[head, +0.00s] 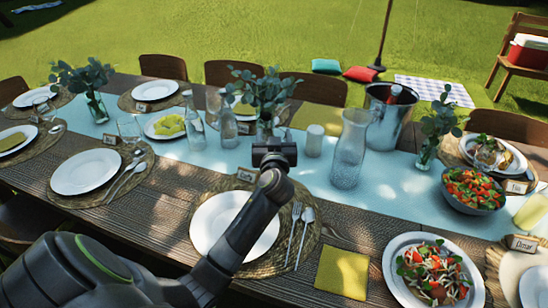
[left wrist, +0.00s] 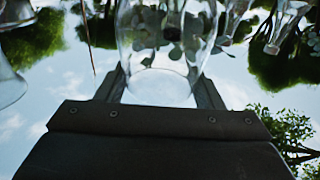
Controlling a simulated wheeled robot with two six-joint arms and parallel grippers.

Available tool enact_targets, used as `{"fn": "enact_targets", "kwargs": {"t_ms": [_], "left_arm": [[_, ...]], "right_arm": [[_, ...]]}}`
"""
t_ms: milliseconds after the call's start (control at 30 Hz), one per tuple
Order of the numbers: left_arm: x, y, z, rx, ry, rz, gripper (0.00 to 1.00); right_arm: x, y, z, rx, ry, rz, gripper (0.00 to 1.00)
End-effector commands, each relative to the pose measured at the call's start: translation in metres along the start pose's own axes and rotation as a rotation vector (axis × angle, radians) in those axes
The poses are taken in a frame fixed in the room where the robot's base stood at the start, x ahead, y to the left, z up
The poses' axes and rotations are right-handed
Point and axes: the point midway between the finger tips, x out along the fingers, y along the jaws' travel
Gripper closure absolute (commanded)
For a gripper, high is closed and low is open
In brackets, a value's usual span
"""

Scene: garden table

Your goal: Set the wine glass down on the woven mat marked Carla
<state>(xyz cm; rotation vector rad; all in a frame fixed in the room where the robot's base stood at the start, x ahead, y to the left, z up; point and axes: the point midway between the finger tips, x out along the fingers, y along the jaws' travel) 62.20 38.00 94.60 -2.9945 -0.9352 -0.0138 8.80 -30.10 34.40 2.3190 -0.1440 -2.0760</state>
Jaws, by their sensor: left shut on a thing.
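My left gripper (head: 274,143) is over the table, beyond the near middle plate, shut on a clear glass. The glass shows between the fingers in the left wrist view (left wrist: 165,65); in the head view I cannot make it out clearly against the vase behind. A round woven mat (head: 262,266) lies under the near middle plate, with a small name card (head: 245,174) at its far side. Another woven mat (head: 65,202) lies at the left with its card (head: 110,139). I cannot read "Carla" on any card. My right gripper is not in view.
Near the gripper stand a eucalyptus vase (head: 264,122), a white candle (head: 315,141), a clear carafe (head: 349,150) and glass bottles (head: 195,130). A plate (head: 218,216), cutlery (head: 300,234) and yellow napkin (head: 343,272) occupy the near side. A steel bucket (head: 388,125) stands behind.

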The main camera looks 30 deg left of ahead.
Motion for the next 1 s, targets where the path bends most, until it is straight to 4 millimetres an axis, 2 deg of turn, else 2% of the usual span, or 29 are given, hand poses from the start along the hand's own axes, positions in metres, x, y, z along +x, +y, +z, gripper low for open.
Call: {"fn": "enact_targets", "kwargs": {"t_ms": [333,733,767,900,1000], "left_arm": [[-0.001,0.000,0.042,0.001,-0.001,0.001,0.78],[-0.001,0.000,0.048,-0.001,0.002,0.002,0.78],[-0.001,0.000,0.048,-0.001,0.001,0.001,0.38],[-0.001,0.000,0.047,-0.001,0.001,0.001,0.19],[-0.001,0.000,0.047,-0.001,0.001,0.001,0.17]], "right_arm": [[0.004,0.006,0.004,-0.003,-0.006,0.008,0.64],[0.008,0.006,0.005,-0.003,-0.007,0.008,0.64],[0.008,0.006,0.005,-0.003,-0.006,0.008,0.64],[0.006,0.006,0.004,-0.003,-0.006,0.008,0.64],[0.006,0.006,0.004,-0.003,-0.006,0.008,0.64]]}}
